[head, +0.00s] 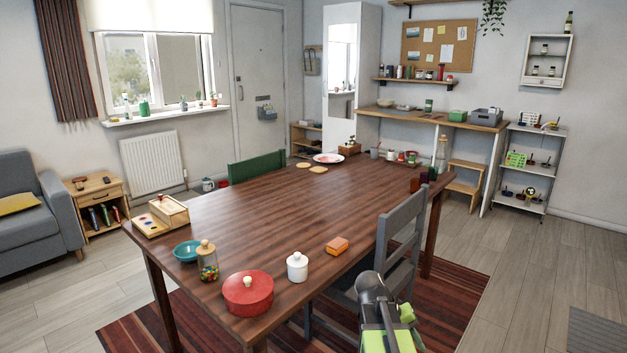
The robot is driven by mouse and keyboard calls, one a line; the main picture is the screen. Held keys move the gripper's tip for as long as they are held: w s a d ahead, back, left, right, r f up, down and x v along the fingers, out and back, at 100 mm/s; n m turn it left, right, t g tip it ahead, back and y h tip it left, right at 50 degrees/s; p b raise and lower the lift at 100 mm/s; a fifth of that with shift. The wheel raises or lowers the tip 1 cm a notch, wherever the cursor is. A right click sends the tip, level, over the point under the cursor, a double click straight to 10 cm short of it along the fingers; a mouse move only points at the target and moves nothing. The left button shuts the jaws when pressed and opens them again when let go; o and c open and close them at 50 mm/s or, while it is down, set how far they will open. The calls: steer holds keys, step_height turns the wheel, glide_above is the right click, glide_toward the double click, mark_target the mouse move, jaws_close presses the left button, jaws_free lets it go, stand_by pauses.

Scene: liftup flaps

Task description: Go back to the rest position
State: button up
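Part of my arm, dark grey with bright green pieces, shows at the bottom edge, right of centre. My gripper (395,325) seems to be among these green pieces, but its fingers are not clear and I cannot tell whether it is open or shut. Nothing can be made out in it. The arm shows in front of the grey chair (402,225) and beside the near right side of the wooden table (250,225). Whether it touches the chair cannot be told.
The table bears a red pot (248,296), a white lidded jar (297,267), a glass jar (208,266), a teal bowl (187,251), an orange block (337,246) and a wooden box (168,212). A green chair (256,169) stands behind.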

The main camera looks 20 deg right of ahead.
steer(key=w+a+f+n+t+y, duration=0.2)
steer(key=a+y, duration=0.1)
steer(key=a, duration=1.2)
steer(key=w+a+f+n+t+y, duration=0.1)
steer(key=w+a+f+n+y, duration=0.15)
steer(key=a, duration=1.15)
step_height(320, 180, up, 27)
steer(key=s+p, duration=0.1)
steer(key=p, duration=2.5)
steer(key=shift+d, duration=0.3)
steer(key=shift+f+m+y, duration=0.1)
steer(key=shift+m+y, duration=0.15)
